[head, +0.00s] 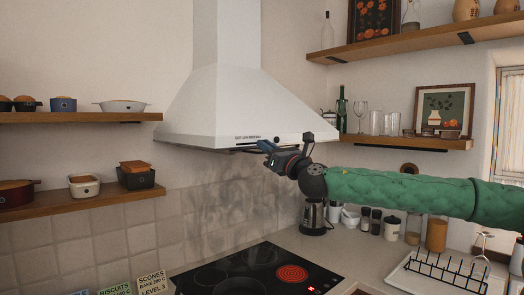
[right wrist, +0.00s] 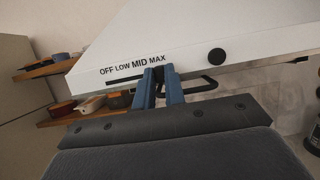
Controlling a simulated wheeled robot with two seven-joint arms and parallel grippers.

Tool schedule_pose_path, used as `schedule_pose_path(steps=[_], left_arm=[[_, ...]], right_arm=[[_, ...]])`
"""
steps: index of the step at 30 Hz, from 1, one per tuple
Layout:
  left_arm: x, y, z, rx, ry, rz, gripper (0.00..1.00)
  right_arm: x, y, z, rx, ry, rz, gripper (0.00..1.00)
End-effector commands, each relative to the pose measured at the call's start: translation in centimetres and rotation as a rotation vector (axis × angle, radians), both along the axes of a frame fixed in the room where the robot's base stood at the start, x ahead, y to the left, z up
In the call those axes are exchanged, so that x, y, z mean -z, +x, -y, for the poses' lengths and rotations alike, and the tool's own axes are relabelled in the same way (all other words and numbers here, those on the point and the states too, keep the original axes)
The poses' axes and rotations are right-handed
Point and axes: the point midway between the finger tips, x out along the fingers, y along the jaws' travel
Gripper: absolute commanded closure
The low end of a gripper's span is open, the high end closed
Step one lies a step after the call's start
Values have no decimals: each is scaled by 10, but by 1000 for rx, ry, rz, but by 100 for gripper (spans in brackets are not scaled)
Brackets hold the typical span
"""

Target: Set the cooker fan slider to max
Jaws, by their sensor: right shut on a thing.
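The white cooker hood (head: 222,105) hangs on the wall with a row of slider labels on its front lower edge. In the right wrist view the fan slider strip (right wrist: 124,86) runs under the labels OFF, LOW, MID, MAX. My right gripper (head: 264,147) is at that edge, its arm coming in from the right. In the right wrist view its two blue fingers (right wrist: 160,72) are shut on the slider knob, just below the MID and MAX labels, nearer MAX. The fingers largely hide the knob, so its exact setting is hard to tell. My left gripper is not in view.
The black hob (head: 245,272) with one glowing red ring lies below the hood. Shelves with pots (head: 82,116) are on the left, and a shelf with glasses (head: 405,142) is on the right. A dish rack (head: 440,272) and several jars stand on the right counter.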

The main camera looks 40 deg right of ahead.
Motion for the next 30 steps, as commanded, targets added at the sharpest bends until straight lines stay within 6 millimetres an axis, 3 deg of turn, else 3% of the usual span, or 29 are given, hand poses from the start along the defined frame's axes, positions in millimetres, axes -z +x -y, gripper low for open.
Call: schedule_pose_path(steps=[11, 12, 15, 30], left_arm=[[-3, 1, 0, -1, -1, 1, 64], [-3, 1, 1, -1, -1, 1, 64], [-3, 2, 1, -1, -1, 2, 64], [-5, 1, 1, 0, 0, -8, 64]], right_arm=[[-1, 1, 4, 4, 1, 1, 100], [-1, 1, 4, 4, 1, 1, 81], [-1, 1, 4, 4, 2, 1, 65], [2, -3, 4, 4, 1, 2, 65]])
